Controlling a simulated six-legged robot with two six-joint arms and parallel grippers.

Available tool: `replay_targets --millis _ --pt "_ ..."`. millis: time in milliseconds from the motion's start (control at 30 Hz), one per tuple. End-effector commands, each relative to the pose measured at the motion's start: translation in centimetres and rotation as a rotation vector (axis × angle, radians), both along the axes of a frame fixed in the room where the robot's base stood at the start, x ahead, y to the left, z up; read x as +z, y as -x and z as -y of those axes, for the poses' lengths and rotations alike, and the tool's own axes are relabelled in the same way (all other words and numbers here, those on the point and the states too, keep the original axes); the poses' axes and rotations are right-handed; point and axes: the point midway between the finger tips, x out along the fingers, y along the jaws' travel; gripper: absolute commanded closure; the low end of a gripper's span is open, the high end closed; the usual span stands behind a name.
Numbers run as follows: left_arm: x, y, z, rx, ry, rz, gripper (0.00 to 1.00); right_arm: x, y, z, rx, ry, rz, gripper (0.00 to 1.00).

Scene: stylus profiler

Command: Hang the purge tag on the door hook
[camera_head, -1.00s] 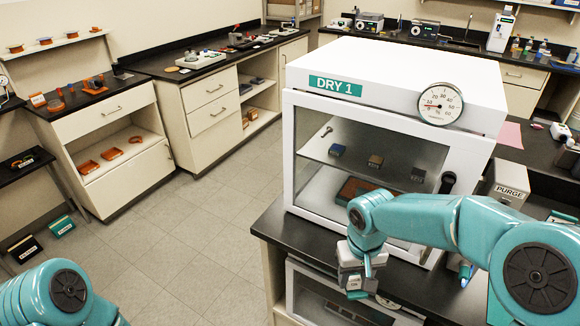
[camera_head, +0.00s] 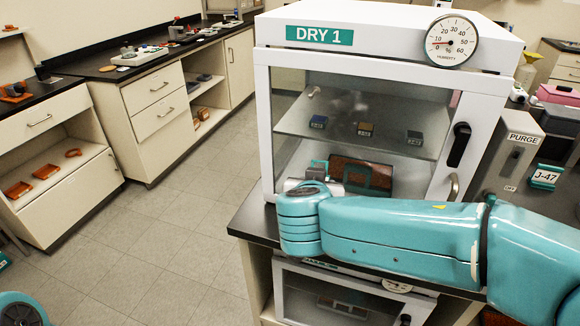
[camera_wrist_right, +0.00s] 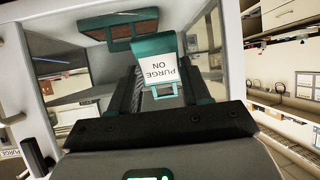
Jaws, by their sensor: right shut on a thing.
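The purge tag shows in the right wrist view as a white card with a teal top (camera_wrist_right: 158,68), its "PURGE ON" lettering upside down. My right gripper (camera_wrist_right: 163,88) is shut on it. In the head view the right gripper (camera_head: 335,184) is in front of the lower door glass of the DRY 1 cabinet (camera_head: 390,62), largely hidden by my forearm; a little teal shows beside it. A small pale peg (camera_head: 314,91), possibly the door hook, shows at the upper left of the glass. My left gripper is out of view.
The door has a black latch (camera_head: 459,146) and a metal handle (camera_head: 452,187) at right. Small blocks (camera_head: 366,129) sit on the shelf behind the glass.

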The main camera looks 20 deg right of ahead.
Motion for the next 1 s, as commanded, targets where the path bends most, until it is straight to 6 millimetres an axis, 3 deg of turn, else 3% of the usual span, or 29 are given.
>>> replay_targets --millis 33,133,200,300,400,767,1000 --pt "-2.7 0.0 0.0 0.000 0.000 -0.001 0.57 0.3 -0.2 -1.3 -0.045 0.051 0.104 1.00" --pt "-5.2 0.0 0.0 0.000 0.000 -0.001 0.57 4.5 0.2 -3.0 -0.136 0.155 0.301 1.00" --pt "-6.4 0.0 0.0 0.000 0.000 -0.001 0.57 7.5 1.0 -4.0 -0.161 0.212 0.396 1.00" --pt "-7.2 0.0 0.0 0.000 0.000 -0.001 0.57 10.4 2.2 -5.0 -0.159 0.257 0.470 1.00" --pt "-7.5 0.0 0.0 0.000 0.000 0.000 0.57 12.0 2.8 -5.6 -0.149 0.279 0.502 1.00" --pt "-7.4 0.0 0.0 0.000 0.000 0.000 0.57 12.6 2.8 -5.8 -0.147 0.287 0.508 1.00" --pt "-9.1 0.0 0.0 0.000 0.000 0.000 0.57 12.4 2.5 -5.6 -0.142 0.284 0.514 1.00"
